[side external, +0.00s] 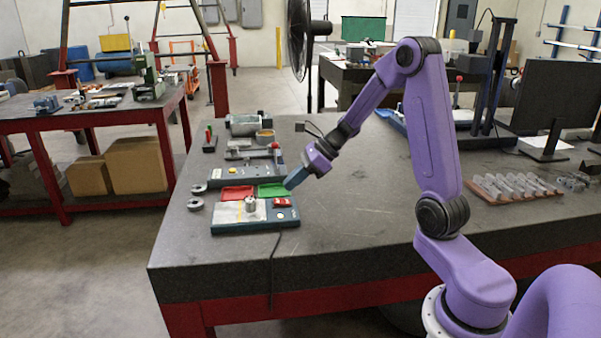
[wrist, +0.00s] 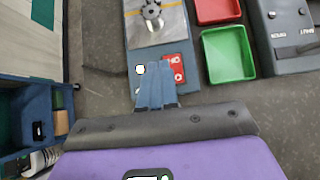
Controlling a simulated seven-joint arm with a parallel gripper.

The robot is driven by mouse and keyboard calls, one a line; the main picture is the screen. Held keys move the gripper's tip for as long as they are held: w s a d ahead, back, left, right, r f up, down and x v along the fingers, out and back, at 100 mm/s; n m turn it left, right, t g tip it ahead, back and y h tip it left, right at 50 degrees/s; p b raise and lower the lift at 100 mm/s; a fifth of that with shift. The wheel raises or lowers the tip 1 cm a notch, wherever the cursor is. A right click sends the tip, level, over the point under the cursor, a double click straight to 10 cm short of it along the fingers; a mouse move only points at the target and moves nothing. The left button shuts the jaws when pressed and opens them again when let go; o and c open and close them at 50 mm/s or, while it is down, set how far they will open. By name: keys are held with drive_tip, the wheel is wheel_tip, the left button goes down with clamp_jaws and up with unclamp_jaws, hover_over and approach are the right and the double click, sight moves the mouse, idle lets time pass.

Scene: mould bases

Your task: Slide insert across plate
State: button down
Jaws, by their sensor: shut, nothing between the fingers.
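The insert looks like a small silver metal piece (side external: 250,203) standing on a pale metal plate (side external: 228,214) on a blue-grey base. In the wrist view the insert (wrist: 152,12) is at the top, partly cut off, on the plate (wrist: 173,24) with a yellow line. My gripper (side external: 290,184) is shut and empty, above the bench at the right end of the base, apart from the insert. In the wrist view its fingertips (wrist: 155,68) are together over the near end of the base, beside a red switch panel (wrist: 174,70) and a white button (wrist: 140,69).
A red tray (side external: 237,193) and a green tray (side external: 273,189) sit behind the base. A fixture (side external: 250,172) stands farther back. Two metal rings (side external: 196,203) lie to the left. The bench front (side external: 340,250) is mostly clear, with a cable.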

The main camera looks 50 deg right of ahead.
sight(251, 205)
drive_tip(key=x, duration=0.5)
drive_tip(key=shift+a, duration=0.1)
drive_tip(key=shift+w+a+r, duration=0.15)
drive_tip(key=shift+w+a, duration=0.55)
drive_tip(key=shift+w, duration=0.1)
drive_tip(key=shift+w+a, duration=0.5)
drive_tip(key=w+a, duration=0.4)
drive_tip(key=shift+w+a, duration=0.25)
drive_tip(key=shift+s+d, duration=0.1)
